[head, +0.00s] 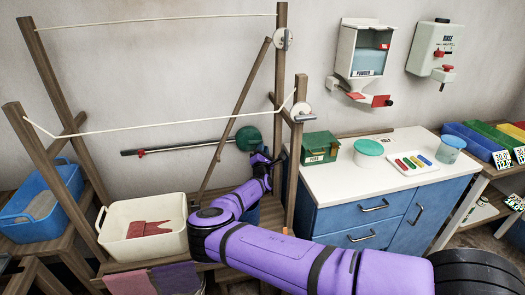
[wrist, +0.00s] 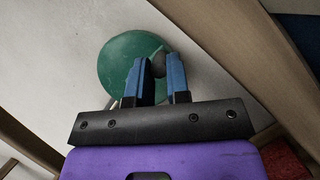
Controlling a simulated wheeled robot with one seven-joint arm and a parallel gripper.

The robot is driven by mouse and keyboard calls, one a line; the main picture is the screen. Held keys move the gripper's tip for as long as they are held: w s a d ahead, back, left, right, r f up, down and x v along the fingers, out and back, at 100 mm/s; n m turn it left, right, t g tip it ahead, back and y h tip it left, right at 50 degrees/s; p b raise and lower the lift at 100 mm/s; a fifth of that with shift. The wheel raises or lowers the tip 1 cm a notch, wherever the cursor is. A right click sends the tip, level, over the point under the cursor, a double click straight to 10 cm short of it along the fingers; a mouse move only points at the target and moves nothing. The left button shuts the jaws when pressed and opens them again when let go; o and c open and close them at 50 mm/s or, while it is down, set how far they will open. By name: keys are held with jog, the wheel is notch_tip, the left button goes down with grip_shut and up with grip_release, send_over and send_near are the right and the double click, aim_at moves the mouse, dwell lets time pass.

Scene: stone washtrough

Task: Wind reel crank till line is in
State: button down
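A green round reel (head: 249,138) is on the wall behind the wooden frame, at the right end of a dark bar. In the wrist view the green reel (wrist: 125,70) fills the space beyond my fingers, with a grey crank arm across its face. The crank's dark knob (wrist: 158,66) sits between my two blue fingertips and appears to touch both. My gripper (wrist: 159,75) looks shut on this knob. In the head view my purple arm reaches to the reel, and my gripper (head: 262,151) is mostly hidden there.
A dark bar (head: 185,147) with a red mark runs left along the wall. Cream lines (head: 150,128) span the frame. A white basin (head: 143,250) and a counter (head: 335,190) flank my arm.

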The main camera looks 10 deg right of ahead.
dwell(0.3)
jog(key=a+f+m+g+y, duration=0.1)
jog(key=a+m+g+y, duration=0.3)
jog(key=m, duration=1.8)
jog(key=shift+a+f+g+y, duration=0.35)
jog(key=shift+a+g, duration=1.05)
jog(key=shift+a, duration=0.85)
jog(key=shift+r, duration=0.1)
jog(key=c, duration=1.1)
grip_release()
jog(key=shift+s+r, duration=0.1)
